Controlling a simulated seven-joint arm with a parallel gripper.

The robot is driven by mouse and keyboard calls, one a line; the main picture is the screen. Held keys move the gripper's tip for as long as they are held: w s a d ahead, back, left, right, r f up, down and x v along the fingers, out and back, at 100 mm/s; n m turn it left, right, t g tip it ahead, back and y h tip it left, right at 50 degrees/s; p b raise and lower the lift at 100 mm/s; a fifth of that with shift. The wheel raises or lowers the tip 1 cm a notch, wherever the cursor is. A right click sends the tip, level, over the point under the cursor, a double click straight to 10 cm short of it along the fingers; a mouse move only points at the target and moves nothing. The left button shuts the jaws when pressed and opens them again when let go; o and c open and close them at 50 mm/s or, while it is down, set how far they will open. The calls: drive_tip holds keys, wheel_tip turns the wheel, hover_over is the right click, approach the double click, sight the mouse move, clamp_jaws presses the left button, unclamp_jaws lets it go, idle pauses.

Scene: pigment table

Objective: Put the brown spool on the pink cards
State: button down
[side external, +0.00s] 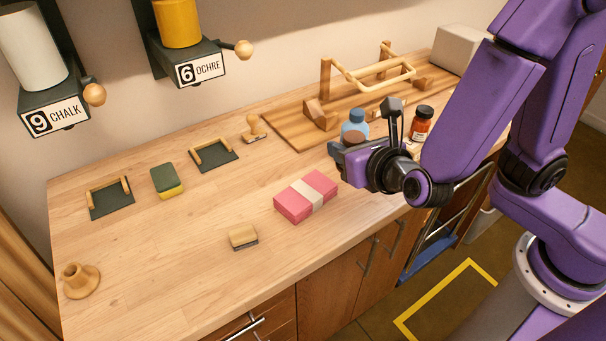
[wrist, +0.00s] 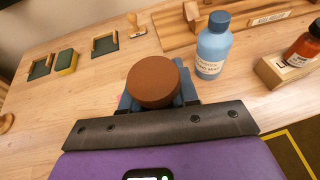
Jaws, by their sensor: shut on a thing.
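The brown spool (wrist: 153,86) shows as a round brown disc in the wrist view. My gripper (wrist: 158,98) is shut on it, with its blue fingers around it. In the side view the spool (side external: 354,137) is small and partly hidden at my gripper (side external: 345,148), above the right part of the table. The pink cards (side external: 291,207) lie flat as a stack with a pale band around them, to the left of and nearer than my gripper. Their top looks bare. In the wrist view they are mostly hidden behind the spool and gripper.
A blue bottle (wrist: 213,45) and an orange-brown jar (side external: 421,124) stand near my gripper. A wooden rack (side external: 375,75) is behind. A small wooden block (side external: 243,235) and a sponge (side external: 167,181) lie left of the cards. Bare table surrounds the cards.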

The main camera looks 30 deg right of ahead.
drive_tip(key=w, duration=0.1)
hover_over(303, 185)
drive_tip(key=f, duration=0.7)
drive_tip(key=shift+s+d+f, duration=0.1)
drive_tip(key=shift+s, duration=0.1)
drive_tip(key=shift+w+f, duration=0.15)
drive_tip(key=shift+f, duration=1.6)
drive_tip(key=shift+f, duration=0.1)
drive_tip(key=c, duration=0.8)
unclamp_jaws()
drive_tip(key=shift+c, duration=0.2)
drive_tip(key=shift+r, duration=0.2)
drive_tip(key=v, duration=1.2)
